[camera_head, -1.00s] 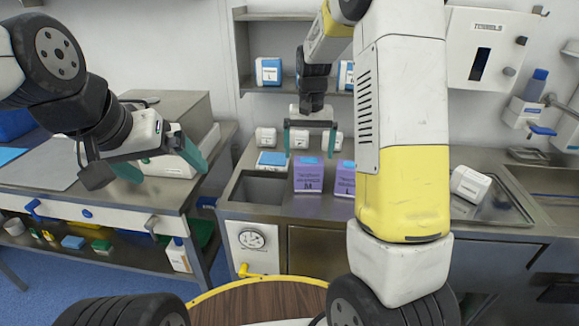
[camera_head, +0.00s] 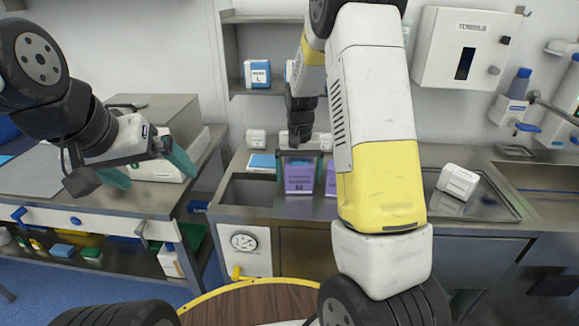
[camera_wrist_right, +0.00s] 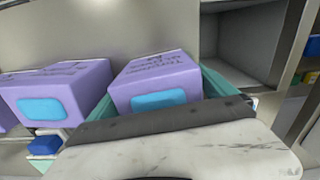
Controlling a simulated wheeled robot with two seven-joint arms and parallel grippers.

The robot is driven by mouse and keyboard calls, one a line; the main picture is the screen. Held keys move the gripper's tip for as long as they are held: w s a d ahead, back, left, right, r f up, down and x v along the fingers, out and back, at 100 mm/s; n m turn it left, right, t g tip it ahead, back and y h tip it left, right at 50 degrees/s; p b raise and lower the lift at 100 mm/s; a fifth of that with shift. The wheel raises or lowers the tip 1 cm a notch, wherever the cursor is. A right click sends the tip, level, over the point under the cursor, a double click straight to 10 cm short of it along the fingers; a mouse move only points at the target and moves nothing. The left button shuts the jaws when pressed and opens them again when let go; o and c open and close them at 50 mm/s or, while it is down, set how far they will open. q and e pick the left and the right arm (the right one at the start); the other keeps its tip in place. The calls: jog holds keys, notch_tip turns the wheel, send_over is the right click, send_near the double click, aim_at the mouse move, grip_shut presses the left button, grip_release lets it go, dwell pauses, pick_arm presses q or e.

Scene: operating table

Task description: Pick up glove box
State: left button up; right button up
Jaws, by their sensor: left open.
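A purple glove box (camera_head: 298,178) marked M stands upright on the steel counter; it also shows in the right wrist view (camera_wrist_right: 152,82), with a blue patch on its near face. My right gripper (camera_head: 299,170) has come down over this box, with one teal finger on each side. The fingers are spread wider than the box, and it is not clear whether either touches it. A second purple box (camera_head: 331,178) stands just to the right, partly hidden by my right arm; it shows at the left in the right wrist view (camera_wrist_right: 58,92). My left gripper (camera_head: 152,172) is open and empty.
A blue-and-white box (camera_head: 257,74) marked L sits on the wall shelf. Small white boxes (camera_head: 256,139) and a blue-topped box (camera_head: 262,162) are on the counter near the purple boxes. A white box (camera_head: 457,182) lies tilted at the right, beside a sink (camera_head: 545,185).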

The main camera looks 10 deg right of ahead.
jog(key=c, duration=1.3)
jog(key=shift+o, duration=0.2)
jog(key=shift+r, duration=0.1)
